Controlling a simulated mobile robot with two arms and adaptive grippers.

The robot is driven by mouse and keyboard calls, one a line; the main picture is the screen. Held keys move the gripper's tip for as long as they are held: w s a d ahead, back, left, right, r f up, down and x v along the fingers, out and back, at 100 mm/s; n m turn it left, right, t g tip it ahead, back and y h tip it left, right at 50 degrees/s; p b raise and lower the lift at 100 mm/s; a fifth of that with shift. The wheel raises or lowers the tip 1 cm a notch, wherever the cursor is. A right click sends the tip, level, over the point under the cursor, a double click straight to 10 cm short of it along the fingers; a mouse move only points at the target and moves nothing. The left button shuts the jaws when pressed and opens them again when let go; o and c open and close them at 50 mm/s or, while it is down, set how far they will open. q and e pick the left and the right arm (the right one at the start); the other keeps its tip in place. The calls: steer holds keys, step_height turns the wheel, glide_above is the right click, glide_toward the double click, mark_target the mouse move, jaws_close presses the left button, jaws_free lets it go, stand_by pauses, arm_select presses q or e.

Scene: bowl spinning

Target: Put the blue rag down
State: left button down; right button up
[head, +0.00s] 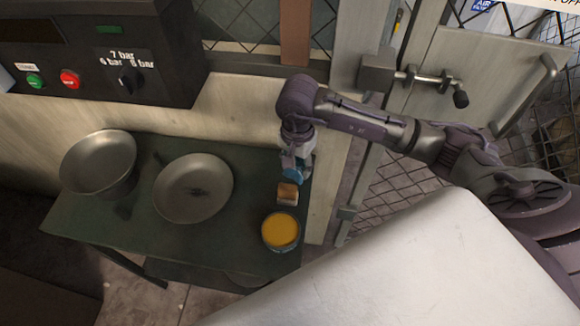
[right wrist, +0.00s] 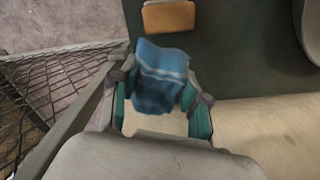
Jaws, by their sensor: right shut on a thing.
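The blue rag (right wrist: 160,78) is held between the fingers of my right gripper (right wrist: 162,100) in the right wrist view. In the head view the rag (head: 293,172) shows below the right gripper (head: 297,166), over the back right part of the green table (head: 130,228). The gripper is shut on the rag. A small tan block (head: 287,194) lies on the table just in front of the rag; it also shows in the right wrist view (right wrist: 168,16). I cannot tell whether the rag touches the table. My left gripper is not in view.
A deep metal bowl (head: 98,160) and a shallow metal bowl (head: 193,188) stand on the table's left and middle. A container of orange-yellow contents (head: 281,231) stands at the front right. A mesh gate (head: 470,90) is to the right.

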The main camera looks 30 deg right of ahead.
mark_target(290, 178)
steer(key=shift+w+a+f, duration=0.15)
steer(key=shift+w+f, duration=0.15)
steer(key=shift+w, duration=0.25)
steer(key=shift+w+a+f, duration=0.15)
steer(key=shift+w+f, duration=0.15)
steer(key=shift+w, duration=0.2)
steer(key=shift+w+f, duration=0.15)
steer(key=shift+f+p, duration=0.7)
steer(key=shift+f, duration=1.3)
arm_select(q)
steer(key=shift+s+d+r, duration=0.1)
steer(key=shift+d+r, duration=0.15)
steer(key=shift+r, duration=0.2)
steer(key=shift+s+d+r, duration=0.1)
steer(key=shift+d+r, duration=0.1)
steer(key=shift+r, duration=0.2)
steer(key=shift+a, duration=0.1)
arm_select(e)
steer(key=shift+f, duration=0.15)
steer(key=o, duration=1)
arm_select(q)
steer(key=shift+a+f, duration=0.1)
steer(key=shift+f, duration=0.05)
